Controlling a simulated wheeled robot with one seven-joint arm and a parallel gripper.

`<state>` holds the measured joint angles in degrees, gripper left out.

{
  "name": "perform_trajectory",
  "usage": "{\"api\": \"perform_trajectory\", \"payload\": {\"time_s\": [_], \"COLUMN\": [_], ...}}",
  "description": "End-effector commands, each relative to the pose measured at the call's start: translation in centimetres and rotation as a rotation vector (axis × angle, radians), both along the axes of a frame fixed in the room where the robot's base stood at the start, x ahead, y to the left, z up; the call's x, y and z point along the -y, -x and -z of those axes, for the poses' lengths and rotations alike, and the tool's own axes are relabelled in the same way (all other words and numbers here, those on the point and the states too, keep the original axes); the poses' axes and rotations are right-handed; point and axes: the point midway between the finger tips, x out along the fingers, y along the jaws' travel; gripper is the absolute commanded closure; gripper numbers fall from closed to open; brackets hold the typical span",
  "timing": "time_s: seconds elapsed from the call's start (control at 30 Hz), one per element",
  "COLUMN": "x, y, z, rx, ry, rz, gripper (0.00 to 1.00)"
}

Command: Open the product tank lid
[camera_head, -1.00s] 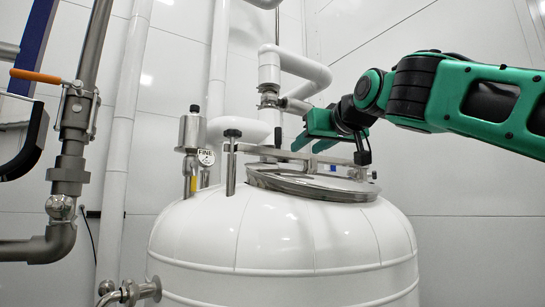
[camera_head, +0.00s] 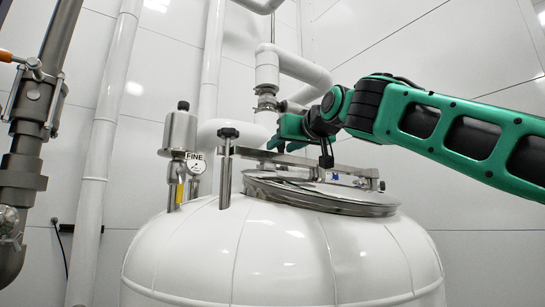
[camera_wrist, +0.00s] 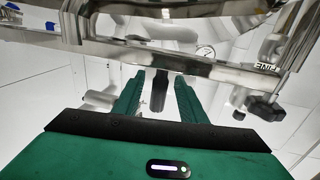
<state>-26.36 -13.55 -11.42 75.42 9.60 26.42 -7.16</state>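The white product tank (camera_head: 285,250) fills the lower middle of the head view. Its round steel lid (camera_head: 320,195) lies on top and looks shut. A flat metal bar (camera_head: 290,160) runs across above the lid, with a black-knobbed upright post (camera_head: 226,165) at its left end. My gripper (camera_head: 279,143) is just above and behind the bar. In the wrist view its two green fingers (camera_wrist: 158,85) are apart, and the bar (camera_wrist: 200,70) crosses at their tips. A dark cylinder (camera_wrist: 161,88) shows between the fingers; I cannot tell whether they touch it.
A steel fitting with a gauge (camera_head: 180,145) stands left of the post. White pipes (camera_head: 290,70) rise behind the lid. A grey pipe with an orange-handled valve (camera_head: 35,105) stands at the far left. Open space lies right of the tank.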

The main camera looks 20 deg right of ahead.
Motion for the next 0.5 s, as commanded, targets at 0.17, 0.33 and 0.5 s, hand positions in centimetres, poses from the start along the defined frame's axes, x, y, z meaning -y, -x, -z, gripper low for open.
{"api": "perform_trajectory", "payload": {"time_s": [0.17, 0.33, 0.5], "x": [-0.4, -0.5, -0.6], "y": [-3.0, -4.7, -5.4], "z": [0.1, 0.0, 0.0], "rx": [-0.002, 0.0, -0.001], "ry": [0.002, 0.0, 0.001], "rz": [0.0, 0.0, 0.0], "gripper": [0.62, 0.62, 0.62]}}
